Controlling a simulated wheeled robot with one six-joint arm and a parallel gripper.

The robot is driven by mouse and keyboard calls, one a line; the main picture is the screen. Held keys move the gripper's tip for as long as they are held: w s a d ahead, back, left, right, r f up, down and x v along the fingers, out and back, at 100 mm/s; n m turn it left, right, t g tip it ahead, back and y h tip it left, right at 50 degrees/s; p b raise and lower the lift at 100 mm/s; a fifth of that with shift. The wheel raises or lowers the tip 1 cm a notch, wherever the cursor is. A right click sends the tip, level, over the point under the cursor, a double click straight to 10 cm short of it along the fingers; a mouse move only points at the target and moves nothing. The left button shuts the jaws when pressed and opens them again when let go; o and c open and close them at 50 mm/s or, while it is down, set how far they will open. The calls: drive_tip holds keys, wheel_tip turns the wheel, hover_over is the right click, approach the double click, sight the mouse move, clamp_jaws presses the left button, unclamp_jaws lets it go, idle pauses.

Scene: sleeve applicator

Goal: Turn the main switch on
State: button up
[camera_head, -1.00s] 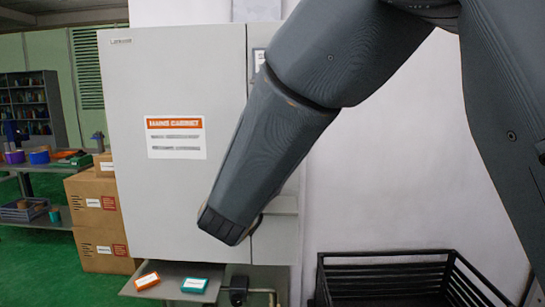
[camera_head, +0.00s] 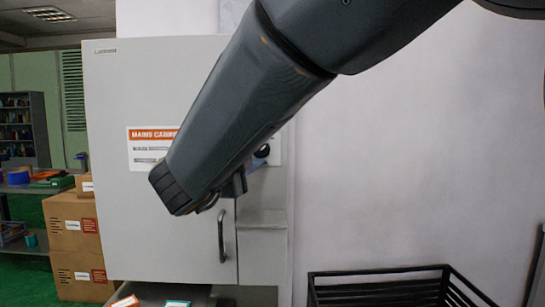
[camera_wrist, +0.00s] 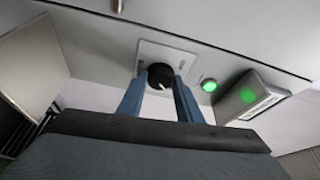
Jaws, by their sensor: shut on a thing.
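In the wrist view a round black knob (camera_wrist: 160,73) with a white pointer mark sits on a pale square plate (camera_wrist: 181,58), the main switch by its look. My gripper (camera_wrist: 160,80) has its two blue fingers on either side of the knob, shut on it. The pointer mark slants across the knob's face. A green lamp (camera_wrist: 209,85) is lit just right of the plate. In the head view my arm crosses the grey mains cabinet (camera_head: 140,220) and hides my fingers.
A box with a label (camera_wrist: 262,104) juts out right of the lamp in the wrist view. In the head view the cabinet door has a vertical handle (camera_head: 221,236). A black open-frame crate (camera_head: 390,270) stands at lower right, and cardboard boxes (camera_head: 75,225) are stacked at left.

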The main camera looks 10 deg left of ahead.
idle(0.3)
drive_tip(key=o, duration=1)
drive_tip(key=shift+o, duration=0.2)
drive_tip(key=s+a+b, duration=0.1)
drive_tip(key=s, duration=0.6)
drive_tip(key=shift+s, duration=0.35)
drive_tip(key=shift+f, duration=0.1)
